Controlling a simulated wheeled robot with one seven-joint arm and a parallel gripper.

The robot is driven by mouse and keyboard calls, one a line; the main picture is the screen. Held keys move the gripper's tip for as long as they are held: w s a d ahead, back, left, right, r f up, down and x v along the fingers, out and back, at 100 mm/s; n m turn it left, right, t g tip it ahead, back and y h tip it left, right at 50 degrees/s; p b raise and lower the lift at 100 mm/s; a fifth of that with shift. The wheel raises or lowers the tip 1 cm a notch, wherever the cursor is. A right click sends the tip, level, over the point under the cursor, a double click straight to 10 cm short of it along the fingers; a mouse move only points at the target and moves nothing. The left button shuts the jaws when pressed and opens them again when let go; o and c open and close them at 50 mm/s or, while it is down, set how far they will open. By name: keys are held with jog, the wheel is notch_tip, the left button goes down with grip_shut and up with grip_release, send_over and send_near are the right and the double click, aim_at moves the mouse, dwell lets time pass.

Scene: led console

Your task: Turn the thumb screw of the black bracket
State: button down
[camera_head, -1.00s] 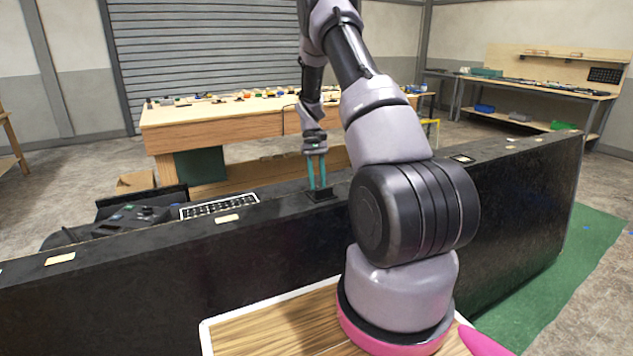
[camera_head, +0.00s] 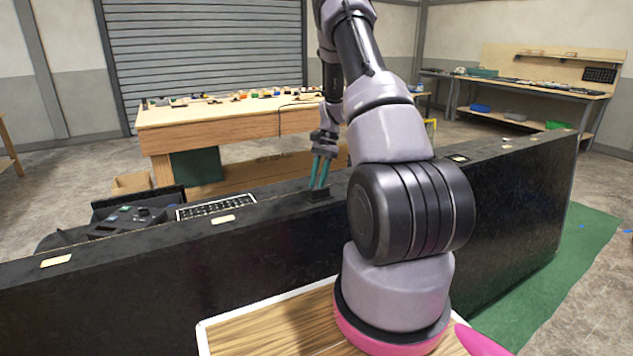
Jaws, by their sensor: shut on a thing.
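The black bracket (camera_head: 319,195) is a small dark block on the top edge of the long black console panel (camera_head: 250,263). My gripper (camera_head: 317,187) has teal fingers that come down onto the bracket and lean, with the tips lower left of the wrist. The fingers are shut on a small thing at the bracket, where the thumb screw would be. The thumb screw itself is hidden by the fingertips or too small to make out.
A keyboard-like panel (camera_head: 215,207) and a dark control box (camera_head: 127,222) lie behind the panel at left. Pale plates (camera_head: 223,220) dot its top edge. A wooden workbench (camera_head: 220,122) with small parts stands behind. Green mat (camera_head: 560,255) lies at right.

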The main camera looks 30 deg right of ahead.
jog(key=m+t, duration=0.1)
jog(key=m, duration=0.3)
jog(key=shift+s+r+m+t, duration=0.15)
jog(key=shift+m+t, duration=0.15)
jog(key=shift+t, duration=0.1)
jog(key=shift+s+m+t, duration=0.15)
jog(key=shift+m+t, duration=0.55)
jog(key=shift+m, duration=0.9)
jog(key=c, duration=0.9)
grip_release()
jog(key=shift+s, duration=0.1)
